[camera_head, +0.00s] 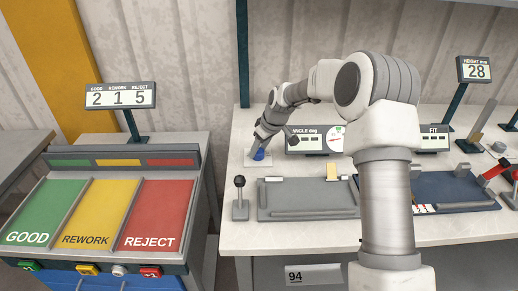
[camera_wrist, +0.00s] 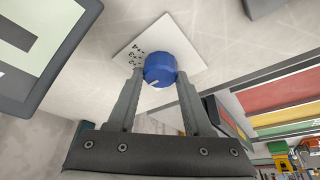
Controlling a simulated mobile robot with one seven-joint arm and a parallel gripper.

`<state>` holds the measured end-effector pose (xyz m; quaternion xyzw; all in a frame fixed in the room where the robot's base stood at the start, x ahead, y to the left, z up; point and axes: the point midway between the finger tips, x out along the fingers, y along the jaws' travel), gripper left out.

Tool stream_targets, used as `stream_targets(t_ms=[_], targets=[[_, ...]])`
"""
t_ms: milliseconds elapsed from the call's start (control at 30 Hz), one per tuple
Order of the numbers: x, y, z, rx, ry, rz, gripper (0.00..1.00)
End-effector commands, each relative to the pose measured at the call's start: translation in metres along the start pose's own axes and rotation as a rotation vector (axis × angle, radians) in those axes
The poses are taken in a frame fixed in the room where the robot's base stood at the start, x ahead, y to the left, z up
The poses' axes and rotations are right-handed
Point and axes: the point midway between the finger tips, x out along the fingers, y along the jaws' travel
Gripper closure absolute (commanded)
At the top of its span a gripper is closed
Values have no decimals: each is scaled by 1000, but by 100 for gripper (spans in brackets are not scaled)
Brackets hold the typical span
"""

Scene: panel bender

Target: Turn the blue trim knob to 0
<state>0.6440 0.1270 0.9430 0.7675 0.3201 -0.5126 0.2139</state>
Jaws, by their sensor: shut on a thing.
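The blue trim knob (camera_wrist: 160,68) sits on a small white plate (camera_wrist: 185,30) with dark printed marks. In the wrist view a pale pointer mark on the knob faces down and slightly left, toward my gripper. In the head view the knob (camera_head: 259,154) shows at the back left of the bench, partly covered by my gripper (camera_head: 260,146). My gripper (camera_wrist: 155,85) is shut on the knob, with one finger at each side of it.
An angle display box (camera_head: 306,140) stands just right of the knob. A black-knobbed lever (camera_head: 240,200) and a grey tray (camera_head: 305,212) are in front. A sorting stand with green, yellow and red lanes (camera_head: 98,212) is at left. Bare bench lies around the plate.

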Motion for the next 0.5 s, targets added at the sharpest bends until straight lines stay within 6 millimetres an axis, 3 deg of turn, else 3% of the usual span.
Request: stream_targets(t_ms=[67, 100, 233, 500], targets=[[0, 0, 1, 1, -1, 0, 100], [0, 0, 1, 1, -1, 0, 44], [0, 0, 0, 1, -1, 0, 21], [0, 0, 0, 1, -1, 0, 19]])
